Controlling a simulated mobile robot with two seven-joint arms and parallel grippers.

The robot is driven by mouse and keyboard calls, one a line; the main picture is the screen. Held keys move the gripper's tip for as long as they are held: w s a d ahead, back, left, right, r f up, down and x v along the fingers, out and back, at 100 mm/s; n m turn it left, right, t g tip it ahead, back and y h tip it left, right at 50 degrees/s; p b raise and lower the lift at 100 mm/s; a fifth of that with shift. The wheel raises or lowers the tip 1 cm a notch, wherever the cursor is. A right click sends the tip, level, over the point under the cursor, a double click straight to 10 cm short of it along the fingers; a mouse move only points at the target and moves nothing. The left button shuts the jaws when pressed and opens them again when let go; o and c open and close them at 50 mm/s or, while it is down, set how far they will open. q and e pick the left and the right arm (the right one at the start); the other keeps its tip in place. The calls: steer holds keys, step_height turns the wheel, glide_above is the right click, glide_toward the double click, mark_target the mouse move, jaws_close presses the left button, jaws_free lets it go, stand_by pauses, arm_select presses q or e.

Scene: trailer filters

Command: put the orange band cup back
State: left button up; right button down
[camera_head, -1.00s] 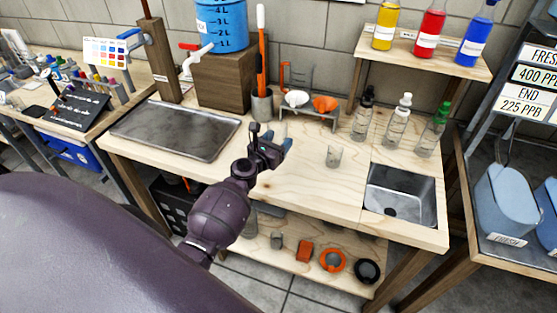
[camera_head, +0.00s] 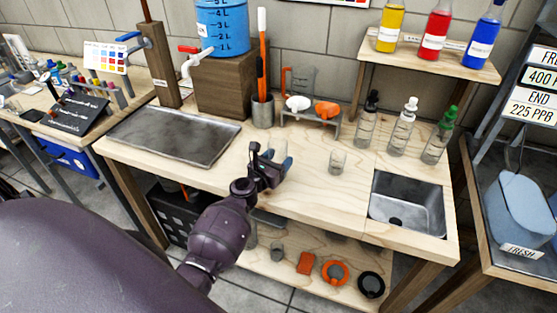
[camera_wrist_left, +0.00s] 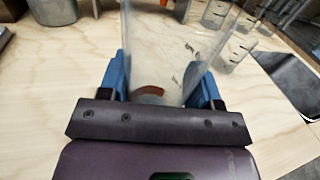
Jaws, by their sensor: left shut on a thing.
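My left gripper (camera_head: 274,160) is above the wooden bench, left of a clear cup that stands on the bench top (camera_head: 338,161). In the left wrist view its blue fingers (camera_wrist_left: 162,88) are shut on a clear cup (camera_wrist_left: 165,50) with dark markings on its side. An orange-brown band (camera_wrist_left: 148,91) shows low on that cup, between the fingers. In the head view the held cup is mostly hidden by the gripper. I cannot tell whether its base touches the bench. My right gripper is not in view.
A metal tray (camera_head: 178,132) lies left, a sink (camera_head: 407,205) is at right. Behind are a tool holder (camera_head: 263,111), a small rack (camera_head: 313,120) with a white and an orange piece, and several clear bottles (camera_head: 402,130). The bench front (camera_head: 310,195) is clear.

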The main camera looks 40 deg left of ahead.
arm_select(q)
steer(key=shift+f, duration=0.15)
steer(key=o, duration=1)
steer(key=shift+o, duration=0.2)
